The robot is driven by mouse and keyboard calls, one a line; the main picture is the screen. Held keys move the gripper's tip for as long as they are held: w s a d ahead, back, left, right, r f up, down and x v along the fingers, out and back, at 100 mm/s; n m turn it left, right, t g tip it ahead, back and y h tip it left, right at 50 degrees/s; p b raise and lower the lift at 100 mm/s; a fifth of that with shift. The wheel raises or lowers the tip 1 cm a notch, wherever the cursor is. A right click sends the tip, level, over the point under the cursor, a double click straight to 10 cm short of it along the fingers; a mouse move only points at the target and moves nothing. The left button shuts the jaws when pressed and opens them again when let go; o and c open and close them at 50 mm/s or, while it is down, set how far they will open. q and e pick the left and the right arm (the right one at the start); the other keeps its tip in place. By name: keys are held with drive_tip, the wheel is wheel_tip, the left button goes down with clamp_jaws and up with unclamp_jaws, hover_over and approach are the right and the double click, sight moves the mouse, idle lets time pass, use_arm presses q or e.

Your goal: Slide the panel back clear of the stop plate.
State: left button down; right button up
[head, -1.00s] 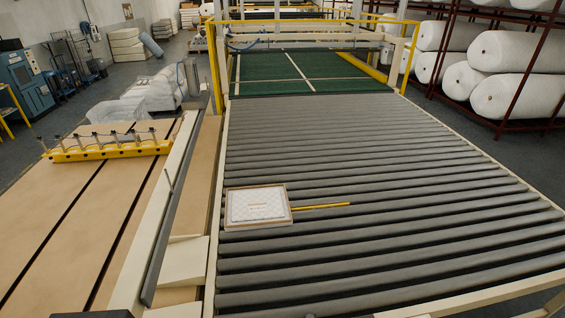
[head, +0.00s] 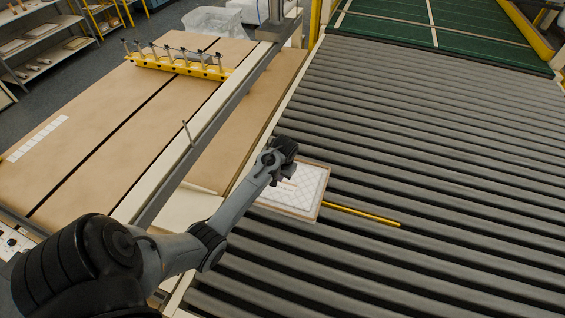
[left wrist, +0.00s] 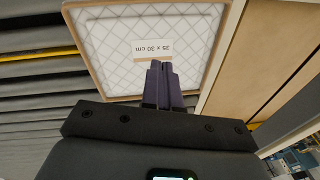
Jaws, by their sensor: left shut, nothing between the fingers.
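The panel (head: 308,188) is a white quilted rectangle with a wooden rim and lies flat on the roller bed. A yellow bar (head: 362,214), possibly the stop plate, lies across the rollers from the panel's right edge. My left gripper (head: 284,150) is over the panel's far left part and hides some of it. In the left wrist view the left gripper's fingers (left wrist: 161,66) are together and empty, near the label. I cannot tell if they touch the panel. My right gripper is not in view.
A yellow clamp bar (head: 180,66) stands on the table. A green belt (head: 470,28) lies beyond the rollers.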

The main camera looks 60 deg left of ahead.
use_arm(q)
drive_tip(key=w+a+n+h, duration=0.1)
drive_tip(key=w+a+n, duration=0.1)
drive_tip(key=w+a, duration=0.1)
drive_tip(key=h, duration=0.1)
hover_over(283, 192)
drive_tip(key=shift+f, duration=1.85)
drive_tip(key=shift+a+f+b, duration=0.1)
drive_tip(key=shift+f+b, duration=1.65)
drive_tip(key=shift+f, duration=1.05)
drive_tip(key=shift+f+b, duration=2.75)
drive_tip(key=shift+f, duration=0.85)
drive_tip(key=shift+r, duration=0.1)
